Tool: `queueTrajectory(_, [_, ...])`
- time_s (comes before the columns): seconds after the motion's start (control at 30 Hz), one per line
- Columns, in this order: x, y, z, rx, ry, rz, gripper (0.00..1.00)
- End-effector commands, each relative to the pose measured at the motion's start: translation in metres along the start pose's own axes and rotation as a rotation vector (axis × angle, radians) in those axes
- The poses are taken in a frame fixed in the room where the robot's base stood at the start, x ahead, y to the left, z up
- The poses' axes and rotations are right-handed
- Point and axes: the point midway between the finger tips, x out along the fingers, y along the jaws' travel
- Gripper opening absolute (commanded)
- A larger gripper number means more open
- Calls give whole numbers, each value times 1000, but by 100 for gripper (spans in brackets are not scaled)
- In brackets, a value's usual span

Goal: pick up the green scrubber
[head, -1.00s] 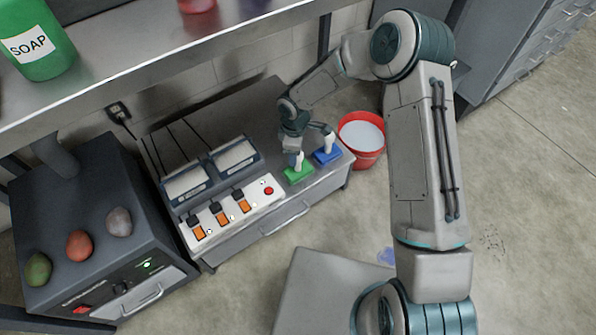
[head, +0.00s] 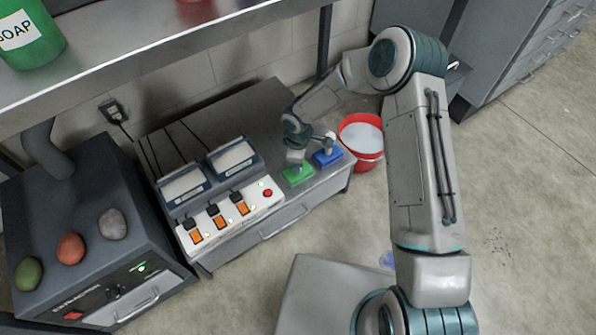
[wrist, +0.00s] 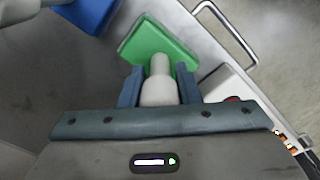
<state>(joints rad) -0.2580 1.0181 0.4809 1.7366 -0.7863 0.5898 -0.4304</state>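The green scrubber (head: 298,177) lies pad down near the front edge of the grey cabinet top. In the wrist view, its green pad (wrist: 152,42) shows beyond my fingertips, with its pale handle standing up from it. My gripper (head: 297,163) is lowered over the handle. In the wrist view, my gripper (wrist: 160,76) has one blue-grey finger on each side of the handle, with small gaps by the handle's neck. It looks open around the handle.
A blue scrubber (head: 328,157) with a pale handle stands close to the right. A switch panel (head: 230,213) with a red button is just left. A red bucket (head: 361,140) stands past the cabinet's right end. A metal shelf (head: 150,62) overhangs the back left.

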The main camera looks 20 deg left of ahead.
Motion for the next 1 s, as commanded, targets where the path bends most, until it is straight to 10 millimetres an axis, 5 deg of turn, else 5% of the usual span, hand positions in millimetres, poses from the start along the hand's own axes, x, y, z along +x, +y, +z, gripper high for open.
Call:
queueTrajectory(0.37, [-6, 0, 0, 1, 0, 1, 0])
queueTrajectory(0.63, [-46, 1, 0, 1, 0, 1, 0])
queueTrajectory(1.0, [-94, -19, 80, 3, -2, 0, 0])
